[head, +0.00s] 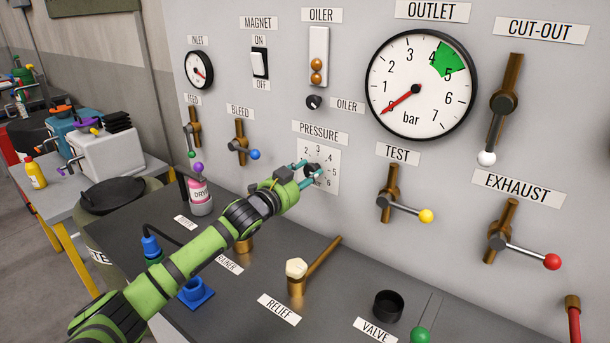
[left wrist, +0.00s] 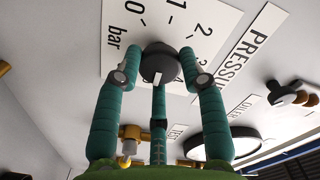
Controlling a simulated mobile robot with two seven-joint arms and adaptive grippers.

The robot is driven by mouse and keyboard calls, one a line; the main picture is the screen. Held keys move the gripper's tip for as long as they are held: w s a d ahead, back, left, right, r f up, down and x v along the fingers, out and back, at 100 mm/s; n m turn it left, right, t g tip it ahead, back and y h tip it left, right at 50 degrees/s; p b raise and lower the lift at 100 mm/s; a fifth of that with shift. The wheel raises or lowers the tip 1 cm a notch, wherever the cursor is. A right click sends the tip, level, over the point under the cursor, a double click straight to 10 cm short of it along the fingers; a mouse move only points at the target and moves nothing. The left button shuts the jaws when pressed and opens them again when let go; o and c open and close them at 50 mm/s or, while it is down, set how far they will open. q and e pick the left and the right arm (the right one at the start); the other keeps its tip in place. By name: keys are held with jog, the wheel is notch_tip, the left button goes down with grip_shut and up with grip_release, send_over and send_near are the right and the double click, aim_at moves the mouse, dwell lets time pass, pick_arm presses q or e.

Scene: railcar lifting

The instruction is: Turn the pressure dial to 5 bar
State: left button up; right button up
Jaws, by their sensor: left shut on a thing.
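The pressure dial is a dark round knob (left wrist: 160,63) with a white mark, on a white scale plate (head: 331,160) marked in bar, under the PRESSURE label (head: 320,132). In the left wrist view the plate shows 0, 1 and 2, and the white mark faces the bottom of the picture, towards the palm side. My left gripper (head: 311,172) has its teal fingers around the knob and is shut on it. In the head view the gripper hides much of the knob and part of the scale. My right gripper is not in view.
The outlet gauge (head: 419,84) has its red needle near 0 and a green band around 4 to 5. The oiler knob (head: 314,102) is above the dial, the test lever (head: 405,206) to its right. The relief valve (head: 297,271) stands on the dark bench below.

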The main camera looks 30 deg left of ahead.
pick_arm(q)
jog(key=shift+r, duration=0.5)
jog(key=o, duration=1.2)
jog(key=shift+d, duration=0.1)
jog(key=shift+c, duration=0.2)
jog(key=shift+d+f, duration=0.1)
jog(key=shift+d, duration=0.05)
jog(key=shift+f, duration=0.1)
jog(key=shift+s+f, duration=0.15)
jog(key=shift+s, duration=0.15)
jog(key=s+a, duration=0.1)
jog(key=s, duration=1)
jog(key=shift+s+a+r, duration=0.15)
jog(key=shift+a+r, duration=0.05)
jog(key=shift+a, duration=0.15)
jog(key=shift+c, duration=0.2)
